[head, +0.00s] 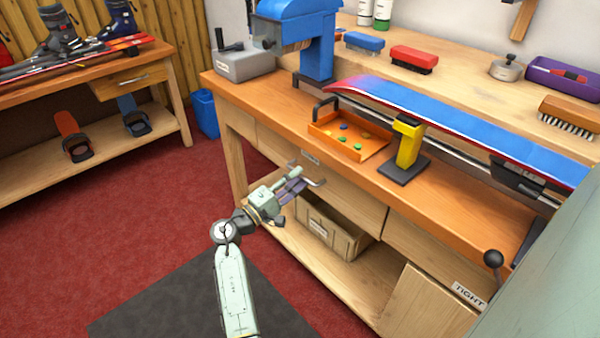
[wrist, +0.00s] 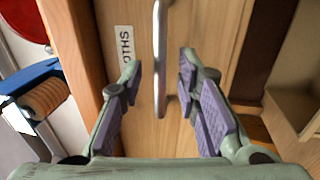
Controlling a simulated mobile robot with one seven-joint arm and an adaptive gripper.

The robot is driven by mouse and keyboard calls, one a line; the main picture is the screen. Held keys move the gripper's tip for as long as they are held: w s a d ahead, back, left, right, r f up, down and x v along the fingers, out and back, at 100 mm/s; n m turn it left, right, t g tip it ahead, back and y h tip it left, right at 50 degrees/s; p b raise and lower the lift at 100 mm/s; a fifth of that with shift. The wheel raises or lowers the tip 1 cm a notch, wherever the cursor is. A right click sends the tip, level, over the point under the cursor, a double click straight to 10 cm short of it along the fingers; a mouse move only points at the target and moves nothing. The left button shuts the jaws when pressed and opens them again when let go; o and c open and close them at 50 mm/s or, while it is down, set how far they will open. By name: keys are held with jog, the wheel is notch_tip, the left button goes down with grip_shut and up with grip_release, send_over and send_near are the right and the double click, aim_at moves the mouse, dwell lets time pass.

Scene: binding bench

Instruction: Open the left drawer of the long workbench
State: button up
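The long workbench (head: 290,115) has a wooden left drawer (head: 355,203) under its top, and the drawer looks shut. Its front fills much of the wrist view (wrist: 215,30), with a white label (wrist: 124,55) whose visible letters read "OTHS". A metal bar handle (wrist: 159,35) runs down the picture there. My gripper (head: 302,178) is at the drawer front in the head view. In the wrist view my gripper (wrist: 160,65) is open, with one finger on each side of the handle. Gaps show between the handle and both fingers.
A wooden crate (head: 325,228) stands on the shelf below the drawer. An orange tray (head: 372,149) and a yellow vise (head: 408,145) sit on the bench above. Red carpet (head: 110,230) lies clear at left.

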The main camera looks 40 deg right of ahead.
jog(key=shift+x, duration=1)
jog(key=shift+a, duration=0.1)
grip_shut()
